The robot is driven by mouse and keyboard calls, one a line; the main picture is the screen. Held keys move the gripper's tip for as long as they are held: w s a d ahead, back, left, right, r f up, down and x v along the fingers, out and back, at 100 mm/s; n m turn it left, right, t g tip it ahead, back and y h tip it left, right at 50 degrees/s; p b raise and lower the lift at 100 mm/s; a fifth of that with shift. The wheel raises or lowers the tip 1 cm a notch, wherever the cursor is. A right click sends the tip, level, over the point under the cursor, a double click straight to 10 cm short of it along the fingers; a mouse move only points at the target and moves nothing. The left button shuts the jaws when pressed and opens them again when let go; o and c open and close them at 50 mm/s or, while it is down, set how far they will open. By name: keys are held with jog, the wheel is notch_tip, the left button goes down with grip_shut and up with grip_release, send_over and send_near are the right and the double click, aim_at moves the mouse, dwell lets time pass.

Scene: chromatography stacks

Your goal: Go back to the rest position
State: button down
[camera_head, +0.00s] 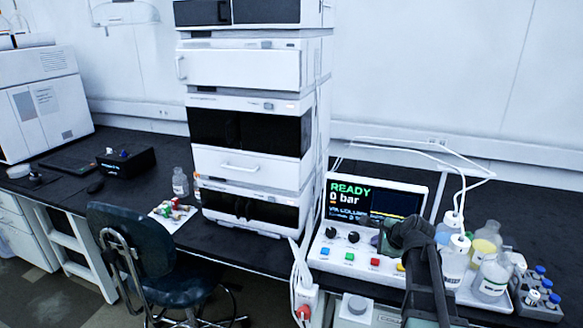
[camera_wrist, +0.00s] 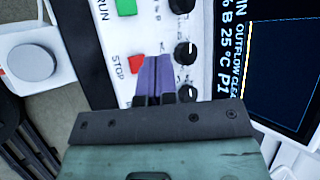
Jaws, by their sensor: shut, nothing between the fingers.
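My gripper (camera_wrist: 153,60) shows in the wrist view as two purple fingers pressed together with nothing between them. They are over the white control panel, between the red STOP button (camera_wrist: 137,64) and a black knob (camera_wrist: 185,53). Whether the tips touch the panel I cannot tell. In the head view my dark arm comes up from the bottom right, and the wrist covers part of the pump console (camera_head: 318,262). The console screen (camera_head: 350,190) reads READY and 0 bar. The fingertips are hard to make out in the head view.
Bottles (camera_head: 492,277) and a grey rack (camera_head: 540,304) of blue-capped vials stand right of the console. White tubes arch above them. The tall chromatography stack (camera_head: 250,145) stands to the left. A chair (camera_head: 140,245) is in front of the bench. A white box with a grey dial (camera_wrist: 33,63) sits beside the panel.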

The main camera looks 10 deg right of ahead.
jog(key=s+a+r+n+g+h+p, duration=0.2)
jog(key=s+a+n+g+p, duration=0.5)
jog(key=s+a+n, duration=1.1)
jog(key=r+n+g, duration=0.1)
jog(key=n, duration=0.2)
jog(key=shift+s+h+p, duration=0.3)
jog(key=shift+s, duration=0.05)
